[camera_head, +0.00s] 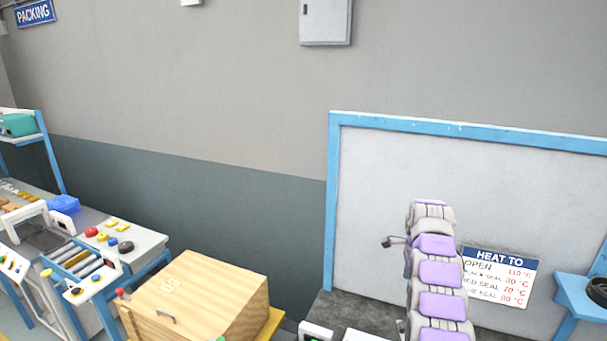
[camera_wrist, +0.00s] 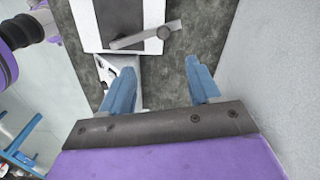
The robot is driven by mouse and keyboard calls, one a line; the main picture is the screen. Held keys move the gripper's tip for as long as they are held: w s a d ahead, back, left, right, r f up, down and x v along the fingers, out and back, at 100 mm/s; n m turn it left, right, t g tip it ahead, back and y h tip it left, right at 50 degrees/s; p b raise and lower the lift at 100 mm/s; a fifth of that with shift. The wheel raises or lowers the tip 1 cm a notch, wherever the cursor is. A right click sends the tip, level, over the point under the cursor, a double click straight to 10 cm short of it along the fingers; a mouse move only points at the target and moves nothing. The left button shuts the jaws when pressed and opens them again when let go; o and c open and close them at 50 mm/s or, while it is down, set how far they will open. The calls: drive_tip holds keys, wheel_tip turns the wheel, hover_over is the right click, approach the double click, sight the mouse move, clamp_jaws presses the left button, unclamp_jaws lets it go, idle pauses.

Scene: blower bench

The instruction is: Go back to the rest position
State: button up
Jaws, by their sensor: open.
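My gripper (camera_wrist: 162,85) shows in the wrist view with its two blue fingers apart and nothing between them. It hangs over the dark grey bench top (camera_wrist: 225,50). Beyond the fingers, a white and grey device (camera_wrist: 88,25) with a grey lever (camera_wrist: 140,38) lies on the bench. In the head view my purple and grey arm stands up over the bench at the lower right. My fingertips cannot be made out clearly there.
A blue-framed back panel (camera_head: 380,180) stands behind the bench, with a "HEAT TO" sign (camera_head: 498,278). A wooden crate (camera_head: 205,290) is left of the bench. A packing station with a roller conveyor (camera_head: 80,262) is further left. A blue shelf (camera_head: 580,310) sits at the right edge.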

drive_tip(key=s+a+r+n+b, duration=0.3)
drive_tip(key=s+a+r+n, duration=0.25)
drive_tip(key=s+a, duration=0.4)
drive_tip(key=s+a+r+n+b, duration=0.35)
drive_tip(key=s+a+n, duration=0.3)
drive_tip(key=s, duration=0.55)
drive_tip(key=s+a+f+n+b, duration=0.1)
drive_tip(key=s+a+f+n, duration=0.1)
drive_tip(key=s, duration=0.8)
drive_tip(key=s+a+f+n+g+b, duration=0.1)
drive_tip(key=s+a+f+n+b, duration=0.1)
drive_tip(key=s, duration=0.9)
drive_tip(key=s+a+f+n+b, duration=0.1)
drive_tip(key=s+f+n, duration=0.3)
drive_tip(key=s, duration=0.7)
drive_tip(key=shift+a+f+n+g, duration=0.3)
drive_tip(key=shift+a+f, duration=0.4)
drive_tip(key=shift+a, duration=0.2)
